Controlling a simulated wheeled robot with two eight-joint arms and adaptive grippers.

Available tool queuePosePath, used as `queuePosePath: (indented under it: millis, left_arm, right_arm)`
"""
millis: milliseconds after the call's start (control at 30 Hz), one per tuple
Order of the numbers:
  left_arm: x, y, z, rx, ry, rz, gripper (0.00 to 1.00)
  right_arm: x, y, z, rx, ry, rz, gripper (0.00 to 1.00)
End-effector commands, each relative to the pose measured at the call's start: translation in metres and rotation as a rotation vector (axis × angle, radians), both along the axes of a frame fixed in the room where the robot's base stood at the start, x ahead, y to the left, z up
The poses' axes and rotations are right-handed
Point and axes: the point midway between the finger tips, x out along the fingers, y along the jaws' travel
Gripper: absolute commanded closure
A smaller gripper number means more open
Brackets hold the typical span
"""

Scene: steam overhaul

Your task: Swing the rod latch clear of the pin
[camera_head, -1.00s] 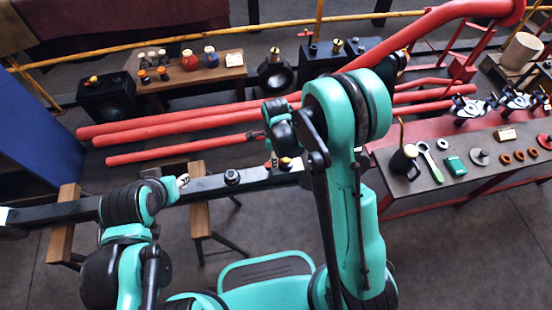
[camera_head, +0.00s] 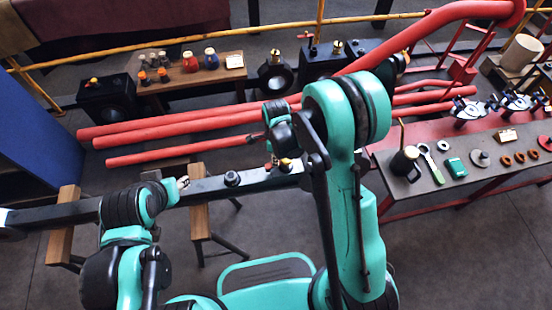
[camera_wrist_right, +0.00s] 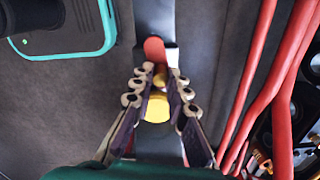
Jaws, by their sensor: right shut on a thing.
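A long black rod (camera_head: 207,190) runs across the middle of the head view. My right gripper (camera_head: 273,163) is low over its right part, partly hidden by my arm. In the right wrist view, my right gripper (camera_wrist_right: 158,76) is shut on a small brass-coloured part, which I take for the rod latch (camera_wrist_right: 159,82). A red rounded end (camera_wrist_right: 154,48) shows just beyond the fingertips, and a wider yellow brass piece (camera_wrist_right: 157,108) lies between the fingers. I cannot tell which piece is the pin. My left gripper (camera_head: 183,182) is beside the rod, too small to judge.
A black round fitting (camera_head: 232,178) stands on the rod. Wooden trestles (camera_head: 200,215) are under it. Red pipes (camera_head: 150,130) lie behind. A bench (camera_head: 430,185) with a mug, wrench and rings stands at right. A wooden table (camera_head: 215,78) with bottles is at the back.

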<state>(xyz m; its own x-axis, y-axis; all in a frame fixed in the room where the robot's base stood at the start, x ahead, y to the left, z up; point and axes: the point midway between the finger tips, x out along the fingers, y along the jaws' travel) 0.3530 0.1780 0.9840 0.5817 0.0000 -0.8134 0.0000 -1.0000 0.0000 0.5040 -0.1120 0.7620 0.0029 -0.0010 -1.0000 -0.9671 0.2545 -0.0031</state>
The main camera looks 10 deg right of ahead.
Motion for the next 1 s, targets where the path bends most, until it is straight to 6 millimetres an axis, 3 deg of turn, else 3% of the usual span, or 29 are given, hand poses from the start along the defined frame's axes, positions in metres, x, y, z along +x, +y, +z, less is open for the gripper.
queuePosePath:
  millis: [1000]
  left_arm:
    - [0.0, 0.0, -0.02, 0.0, 0.0, 0.0, 0.6]
  right_arm:
    - [0.022, 0.017, -0.001, 0.0, -0.001, 0.906, 1.0]
